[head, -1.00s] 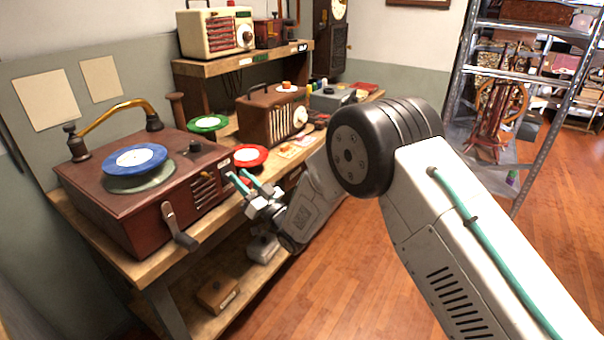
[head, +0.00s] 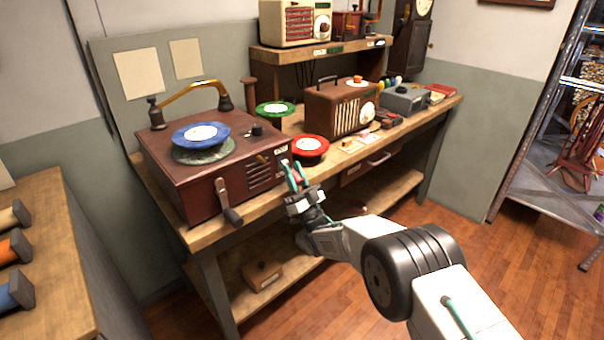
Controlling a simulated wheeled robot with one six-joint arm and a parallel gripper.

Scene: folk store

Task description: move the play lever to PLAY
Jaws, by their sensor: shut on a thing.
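The record player (head: 180,206) is a dark red-brown box on the wooden bench, with a blue record (head: 200,134) on its turntable, a brass tone arm (head: 192,93) and a front crank (head: 226,203). My gripper (head: 293,170), with teal fingers, is at the right end of the front panel, below a small pale label. It is shut on a small reddish piece, which looks like the play lever; the fingers mostly hide it. I cannot read the lever's position or the label.
A red record (head: 310,146) and a green record (head: 275,108) sit right of the player, near a brown radio (head: 335,106). A bench with coloured spools (head: 14,250) is at the left. A wooden box (head: 264,275) lies on the lower shelf. Open floor is at the right.

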